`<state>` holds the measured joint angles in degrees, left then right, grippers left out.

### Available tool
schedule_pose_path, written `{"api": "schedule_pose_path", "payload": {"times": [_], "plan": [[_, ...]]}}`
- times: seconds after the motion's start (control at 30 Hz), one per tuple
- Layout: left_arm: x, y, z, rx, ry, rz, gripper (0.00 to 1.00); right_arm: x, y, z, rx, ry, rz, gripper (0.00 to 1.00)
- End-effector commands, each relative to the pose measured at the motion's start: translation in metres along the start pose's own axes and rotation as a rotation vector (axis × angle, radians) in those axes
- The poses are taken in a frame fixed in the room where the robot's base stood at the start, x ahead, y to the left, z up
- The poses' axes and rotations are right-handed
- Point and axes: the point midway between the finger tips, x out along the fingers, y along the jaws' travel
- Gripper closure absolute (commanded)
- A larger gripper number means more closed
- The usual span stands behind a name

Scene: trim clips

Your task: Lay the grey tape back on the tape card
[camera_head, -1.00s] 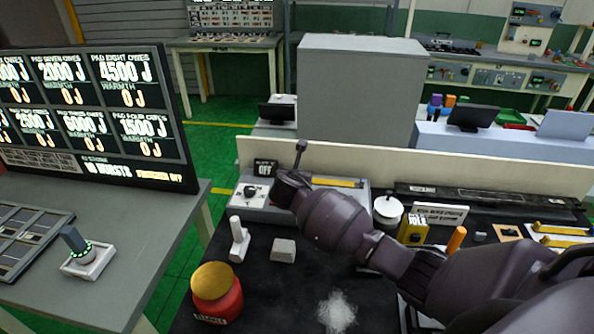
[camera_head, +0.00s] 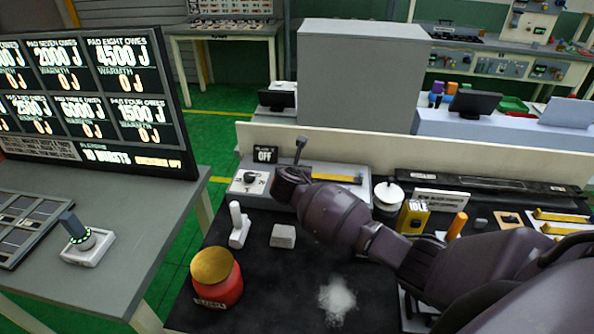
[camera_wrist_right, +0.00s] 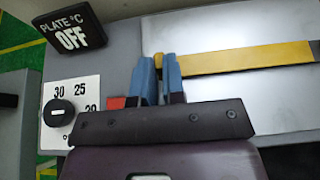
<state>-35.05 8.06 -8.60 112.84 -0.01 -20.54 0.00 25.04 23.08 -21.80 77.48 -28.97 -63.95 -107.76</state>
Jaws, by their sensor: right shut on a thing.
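My right gripper (camera_wrist_right: 158,68) is at the heating plate unit (camera_head: 255,190), its blue fingers close together. The left end of a yellow strip (camera_wrist_right: 240,57) shows between the fingertips; the rest runs right, along the plate. The strip also shows in the head view (camera_head: 337,177). The fingers hide most of what is gripped. I cannot make out a grey tape for sure. A small tan card (camera_head: 509,218) with a dark mark lies at the right of the bench; I cannot tell if it is the tape card. My left gripper is not in view.
A red jar with a golden lid (camera_head: 214,277), a white upright handle (camera_head: 238,226) and a grey block (camera_head: 283,236) stand on the black mat. A white pot (camera_head: 388,195) and a yellow IDLE box (camera_head: 412,216) stand beyond my arm. A low cream wall (camera_head: 450,165) runs behind.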

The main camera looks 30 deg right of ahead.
Motion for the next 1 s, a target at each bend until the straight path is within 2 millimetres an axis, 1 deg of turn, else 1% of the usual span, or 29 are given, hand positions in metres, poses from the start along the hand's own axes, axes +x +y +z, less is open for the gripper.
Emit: {"api": "schedule_pose_path", "payload": {"times": [0.07, 0.1, 0.2, 0.27, 0.53, 0.67, 0.77, 1.0], "plan": [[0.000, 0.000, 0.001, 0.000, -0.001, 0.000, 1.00, 0.000, 0.000, 0.000, 0.000, 0.000, 0.000, 1.00], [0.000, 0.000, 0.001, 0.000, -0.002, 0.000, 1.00, 0.000, 0.000, 0.000, 0.000, 0.000, 0.000, 0.84], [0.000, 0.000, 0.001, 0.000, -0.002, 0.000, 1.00, 0.000, 0.000, 0.000, 0.000, 0.000, 0.000, 0.68], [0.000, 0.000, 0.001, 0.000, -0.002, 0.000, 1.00, 0.000, 0.000, 0.000, 0.000, 0.000, 0.000, 0.60], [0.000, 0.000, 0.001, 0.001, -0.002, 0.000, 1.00, -0.001, 0.000, 0.000, 0.000, 0.000, 0.000, 0.60], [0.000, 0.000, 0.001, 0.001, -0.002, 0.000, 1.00, -0.006, 0.000, 0.000, 0.000, 0.000, 0.001, 0.60], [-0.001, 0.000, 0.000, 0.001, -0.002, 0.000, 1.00, -0.017, 0.000, 0.000, 0.000, -0.001, 0.002, 0.60], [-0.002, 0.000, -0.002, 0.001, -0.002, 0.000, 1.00, -0.056, 0.000, 0.000, 0.001, 0.000, 0.003, 0.60]]}}
